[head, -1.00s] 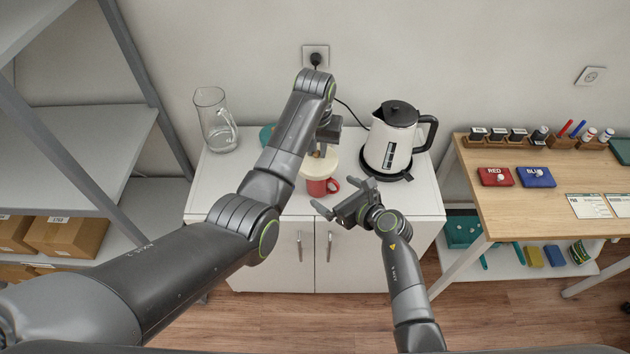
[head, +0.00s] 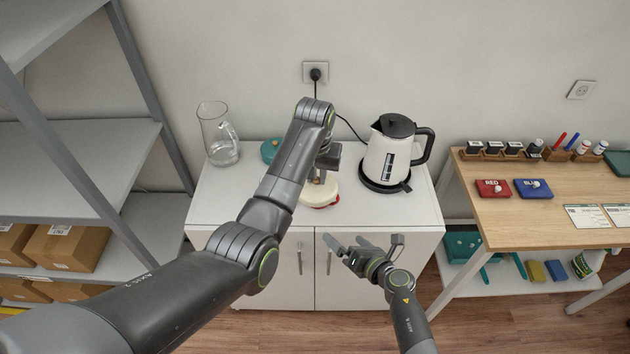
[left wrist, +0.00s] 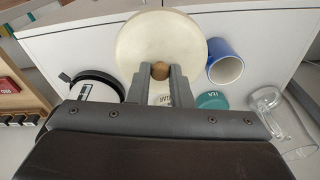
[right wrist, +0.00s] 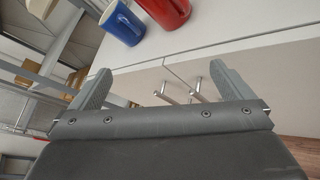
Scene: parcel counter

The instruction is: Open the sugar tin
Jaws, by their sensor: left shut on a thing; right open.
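My left gripper (head: 324,168) is shut on the wooden knob (left wrist: 160,71) of a round cream lid (left wrist: 160,35). In the head view the lid (head: 322,193) is over the front of the white cabinet top, hiding most of a red mug. In the left wrist view, a label ending in what looks like "AR" (left wrist: 162,99) shows between the fingers, apart from the lid; the sugar tin there is mostly hidden by my gripper. My right gripper (head: 363,241) is open and empty in front of the cabinet doors.
A teal tin marked TEA (left wrist: 212,100) and a blue mug (left wrist: 226,62) stand nearby. A glass jug (head: 219,135) stands left, a kettle (head: 386,155) right. The red mug (right wrist: 168,10) shows in the right wrist view. The cabinet's right front top is clear.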

